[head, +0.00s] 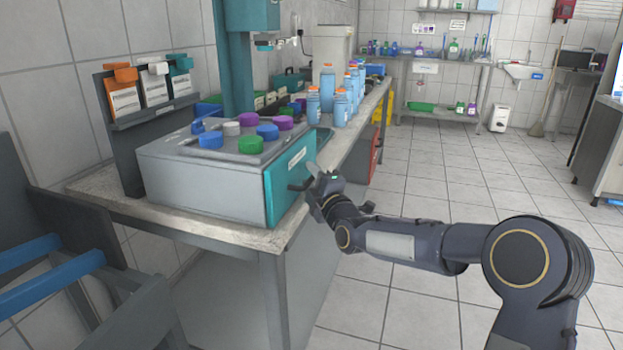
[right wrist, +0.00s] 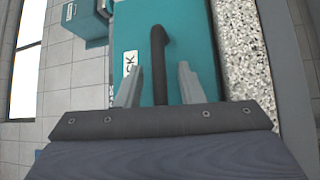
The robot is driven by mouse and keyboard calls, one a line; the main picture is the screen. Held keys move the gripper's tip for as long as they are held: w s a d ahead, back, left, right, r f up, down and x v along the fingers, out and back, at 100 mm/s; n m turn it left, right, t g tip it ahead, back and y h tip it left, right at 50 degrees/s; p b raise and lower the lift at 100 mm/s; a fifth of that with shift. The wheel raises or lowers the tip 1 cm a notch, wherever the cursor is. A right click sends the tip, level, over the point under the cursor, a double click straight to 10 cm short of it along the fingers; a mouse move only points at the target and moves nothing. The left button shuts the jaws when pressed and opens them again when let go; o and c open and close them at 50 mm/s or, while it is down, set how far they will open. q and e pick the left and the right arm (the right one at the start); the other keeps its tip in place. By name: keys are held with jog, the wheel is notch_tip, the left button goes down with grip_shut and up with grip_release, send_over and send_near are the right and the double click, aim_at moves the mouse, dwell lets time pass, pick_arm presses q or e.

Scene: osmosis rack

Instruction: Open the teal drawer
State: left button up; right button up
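The teal drawer (head: 286,178) is the front of a grey box on the counter and looks closed. Its dark handle (head: 298,187) sticks out toward my right gripper (head: 317,180). In the right wrist view the teal front (right wrist: 201,40) fills the upper middle, with the dark handle (right wrist: 158,50) upright in it. The two grey fingers of my right gripper (right wrist: 158,72) are apart, one on each side of the handle, with a visible gap on both sides. My left gripper is not in view.
The grey box (head: 190,178) carries several coloured knobs on top. It stands on a speckled counter (head: 120,192) with several blue bottles (head: 327,85) behind. A grey rack with blue bars (head: 50,285) is at the left. The tiled floor (head: 450,185) right of the counter is clear.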

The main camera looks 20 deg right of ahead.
jog(key=shift+w, duration=0.1)
grip_shut()
dwell(0.3)
